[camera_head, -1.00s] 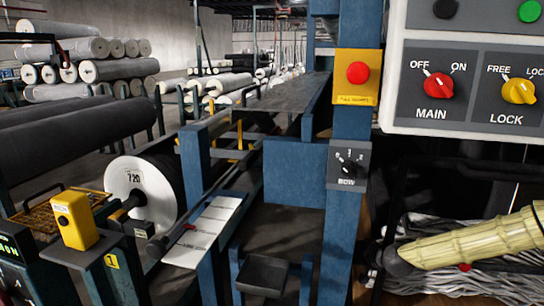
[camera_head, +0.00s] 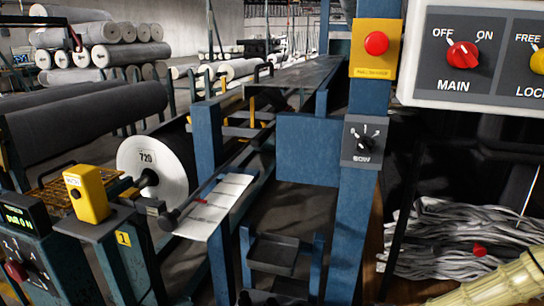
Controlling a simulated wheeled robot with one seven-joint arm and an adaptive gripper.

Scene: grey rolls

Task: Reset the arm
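My arm (camera_head: 497,283) shows as a cream, ribbed sleeve at the bottom right corner of the head view. It reaches out of the picture at the bottom. My gripper is not visible in this view, so its state and anything in it are hidden.
A blue post (camera_head: 362,205) with a yellow red-button box (camera_head: 376,48) and a row dial (camera_head: 363,143) stands right of centre. A white panel with a MAIN knob (camera_head: 463,55) is upper right. A grey heap (camera_head: 450,240) lies below it. Rolls (camera_head: 85,120) fill the left.

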